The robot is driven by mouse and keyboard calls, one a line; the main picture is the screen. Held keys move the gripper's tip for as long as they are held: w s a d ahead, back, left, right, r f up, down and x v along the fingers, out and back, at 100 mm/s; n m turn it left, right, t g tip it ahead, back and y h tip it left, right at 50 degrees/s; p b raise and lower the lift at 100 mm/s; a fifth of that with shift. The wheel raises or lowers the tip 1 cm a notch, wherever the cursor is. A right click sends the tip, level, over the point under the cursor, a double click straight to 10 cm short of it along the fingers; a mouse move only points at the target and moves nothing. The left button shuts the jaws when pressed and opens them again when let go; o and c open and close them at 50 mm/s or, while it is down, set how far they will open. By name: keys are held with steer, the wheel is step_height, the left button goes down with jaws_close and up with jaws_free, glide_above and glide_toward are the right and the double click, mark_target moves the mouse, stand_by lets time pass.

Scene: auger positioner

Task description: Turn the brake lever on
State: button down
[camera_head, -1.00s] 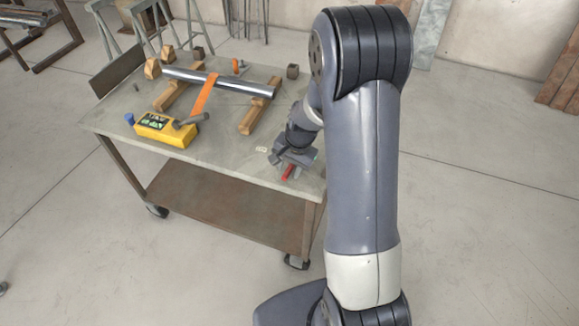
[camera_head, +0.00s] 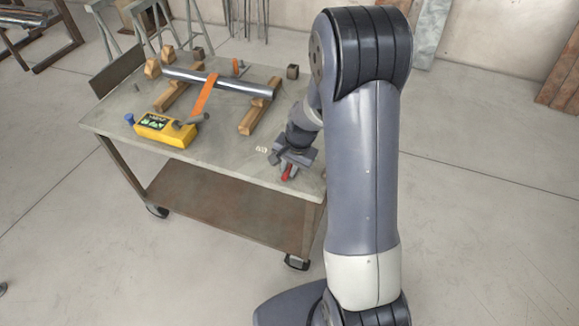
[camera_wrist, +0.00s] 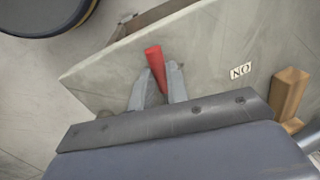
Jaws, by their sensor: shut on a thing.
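The brake lever is red and sits at the front right corner of the cart top. In the head view its red part (camera_head: 287,173) shows just below my gripper (camera_head: 290,158). In the wrist view the red lever (camera_wrist: 154,55) stands between the two grey fingers of my gripper (camera_wrist: 162,78), which are shut on it. Its lower part is partly hidden by the fingers. A small white label (camera_wrist: 240,70) with the letters N and O lies on the cart top beside it; the label also shows in the head view (camera_head: 261,149).
The grey cart (camera_head: 215,172) carries a yellow box (camera_head: 165,131) with a dark handle at the front left. A shiny tube (camera_head: 235,85) rests on wooden blocks (camera_head: 252,120) behind, with an orange strap (camera_head: 204,95) over it.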

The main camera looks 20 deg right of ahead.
steer(key=m, duration=0.1)
steer(key=w+a+m+p, duration=0.1)
steer(key=m+p, duration=0.1)
steer(key=m, duration=0.1)
steer(key=shift+w+a+r+t+h, duration=0.1)
steer(key=shift+w+a+t+h, duration=0.2)
steer(key=shift+w+a, duration=0.1)
steer(key=w+m, duration=0.1)
steer(key=m, duration=0.1)
steer(key=w+m, duration=0.1)
steer(key=m, duration=0.1)
steer(key=shift+w+a+m+h, duration=0.25)
steer(key=shift+a+m+h, duration=0.05)
steer(key=shift+a+h, duration=0.1)
steer(key=w+m+b, duration=0.1)
steer(key=m+b, duration=0.1)
steer(key=m, duration=0.1)
steer(key=w+m+h, duration=0.1)
steer(key=shift+w+d+f+m+b, duration=0.1)
steer(key=shift+w+f+m+b, duration=0.2)
steer(key=shift+w+b, duration=0.1)
steer(key=shift+w+d+r+m+b, duration=0.1)
steer(key=shift+w+d+m+b, duration=0.1)
steer(key=shift+w+m+b, duration=0.45)
steer(key=shift+w+d+r+m+b, duration=0.1)
steer(key=shift+w+d+m+b, duration=0.1)
steer(key=shift+m+b, duration=0.7)
steer(key=shift+m, duration=0.35)
steer(key=shift+w, duration=0.1)
